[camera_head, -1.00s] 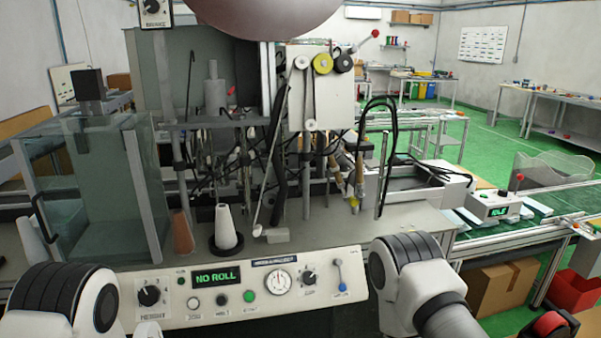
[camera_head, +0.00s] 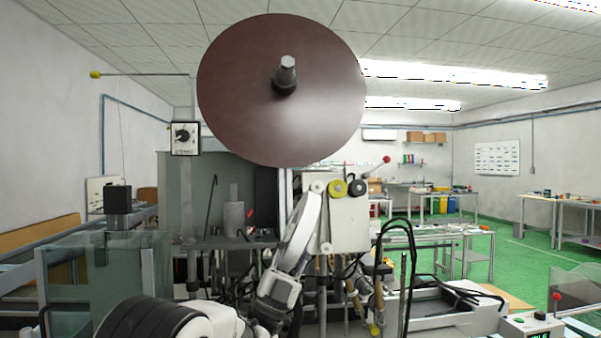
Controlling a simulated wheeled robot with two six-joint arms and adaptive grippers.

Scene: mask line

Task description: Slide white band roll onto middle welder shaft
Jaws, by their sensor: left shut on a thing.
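A large brown disc (camera_head: 240,110) with a short grey welder shaft (camera_head: 286,72) at its centre faces me high in the head view. The shaft is bare. I cannot tell from this view whether it is the middle one. My left gripper (camera_head: 292,268) reaches up from the lower left and is shut on the white band roll (camera_head: 305,228), which shows nearly edge-on as a tilted white strip. The roll is below the disc, apart from the shaft. The gripper's fingertips are partly hidden. My right gripper is out of view.
Small white, yellow and black rollers (camera_head: 337,188) sit on a pale panel (camera_head: 345,222) just right of the roll. A dial box (camera_head: 185,138) is left of the disc. Dark cables (camera_head: 396,232) loop at the right. The space in front of the disc is clear.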

